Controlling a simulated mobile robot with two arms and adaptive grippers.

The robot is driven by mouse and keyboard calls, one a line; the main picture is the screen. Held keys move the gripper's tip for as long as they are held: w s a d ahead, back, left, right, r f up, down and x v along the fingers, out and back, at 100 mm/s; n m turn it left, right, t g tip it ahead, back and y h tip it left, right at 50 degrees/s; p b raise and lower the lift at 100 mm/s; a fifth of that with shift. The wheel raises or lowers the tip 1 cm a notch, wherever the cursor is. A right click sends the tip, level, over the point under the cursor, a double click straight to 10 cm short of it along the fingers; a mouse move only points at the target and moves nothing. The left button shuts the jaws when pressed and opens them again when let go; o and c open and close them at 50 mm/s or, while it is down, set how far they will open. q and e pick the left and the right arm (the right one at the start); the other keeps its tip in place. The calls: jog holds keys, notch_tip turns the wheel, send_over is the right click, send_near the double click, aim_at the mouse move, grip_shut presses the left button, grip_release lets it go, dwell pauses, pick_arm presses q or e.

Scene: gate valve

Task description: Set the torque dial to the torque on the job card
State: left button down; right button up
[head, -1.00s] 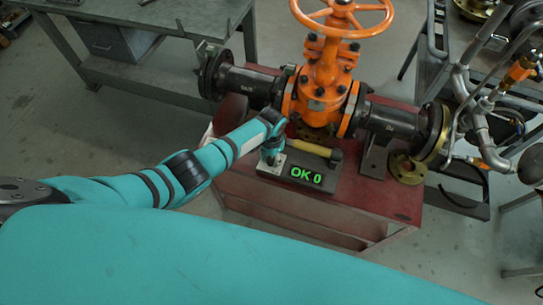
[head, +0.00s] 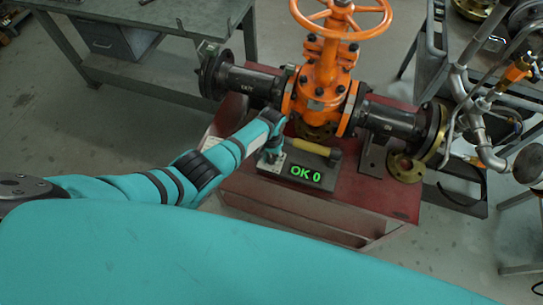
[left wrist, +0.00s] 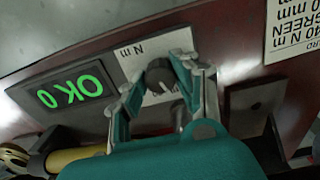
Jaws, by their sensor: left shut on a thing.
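The torque dial (left wrist: 158,74) is a small dark round knob with a pale pointer mark, on a white plate marked "N m" in the left wrist view. My left gripper (left wrist: 160,88) is shut on it, one finger on each side. In the head view my left gripper (head: 271,154) is at the left end of the grey tester box and hides the dial. The green display (head: 306,174) reads "OK 0"; it also shows in the left wrist view (left wrist: 70,93). The job card (left wrist: 292,28) is cut off and upside down; "40 N m" and "GREEN" are legible. My right gripper is not in view.
A yellow-handled tool (head: 316,148) lies behind the display. The orange gate valve (head: 322,85) with black pipes stands close behind on the red stand (head: 345,208). Grey benches stand at both sides.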

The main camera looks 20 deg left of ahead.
aim_at(271, 158)
pick_arm(q)
jog(key=c, duration=1)
grip_release()
jog(key=shift+o, duration=0.2)
jog(key=shift+r, duration=0.1)
notch_tip(271, 158, up, 12)
